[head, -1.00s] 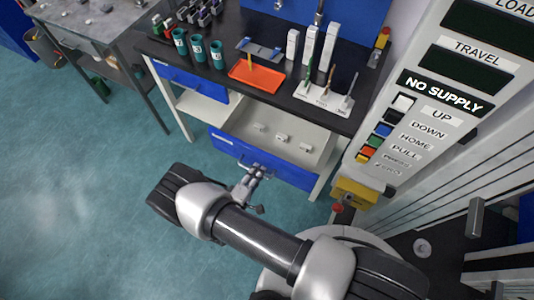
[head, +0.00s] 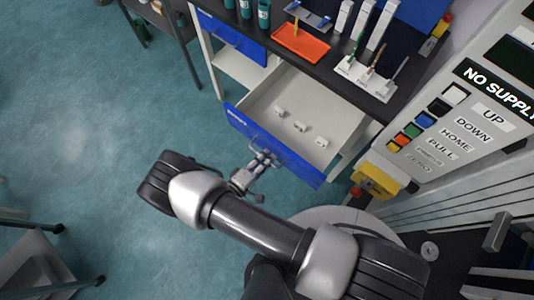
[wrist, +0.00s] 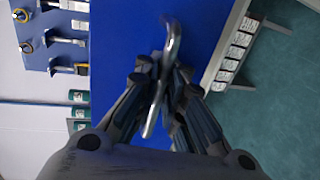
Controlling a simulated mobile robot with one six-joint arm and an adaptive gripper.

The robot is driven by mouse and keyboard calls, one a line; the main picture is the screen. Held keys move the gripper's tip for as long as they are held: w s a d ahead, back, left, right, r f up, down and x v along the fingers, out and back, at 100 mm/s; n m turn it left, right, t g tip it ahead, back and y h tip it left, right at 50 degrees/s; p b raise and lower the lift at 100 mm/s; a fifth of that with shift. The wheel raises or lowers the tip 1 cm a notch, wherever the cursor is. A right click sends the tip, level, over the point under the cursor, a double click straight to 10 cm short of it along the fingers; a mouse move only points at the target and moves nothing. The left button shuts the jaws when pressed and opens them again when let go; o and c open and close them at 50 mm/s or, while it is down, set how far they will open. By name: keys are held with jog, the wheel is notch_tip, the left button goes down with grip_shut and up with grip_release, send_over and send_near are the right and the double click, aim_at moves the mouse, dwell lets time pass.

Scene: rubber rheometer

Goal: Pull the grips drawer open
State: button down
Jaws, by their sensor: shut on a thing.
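The grips drawer (head: 237,119) has a blue front and a pale interior. It stands well out from the bench, with several small light blocks (head: 299,126) lying on its floor. My gripper (head: 264,157) is at the middle of the drawer front, shut on the metal handle. In the wrist view, the fingers of my gripper (wrist: 165,85) close around the bar handle (wrist: 172,42) against the blue front (wrist: 215,22). The part of the handle between the fingers is partly hidden.
A shut blue drawer (head: 232,38) is at upper left. The black bench top holds an orange tray (head: 301,43) and a white tool stand (head: 368,79). The control panel (head: 440,130) and a yellow box with a red button (head: 377,182) stand close on the right. Open floor lies to the left.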

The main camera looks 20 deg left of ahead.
jog(key=c, duration=1.7)
grip_release()
jog(key=v, duration=1.2)
jog(key=shift+r, duration=0.15)
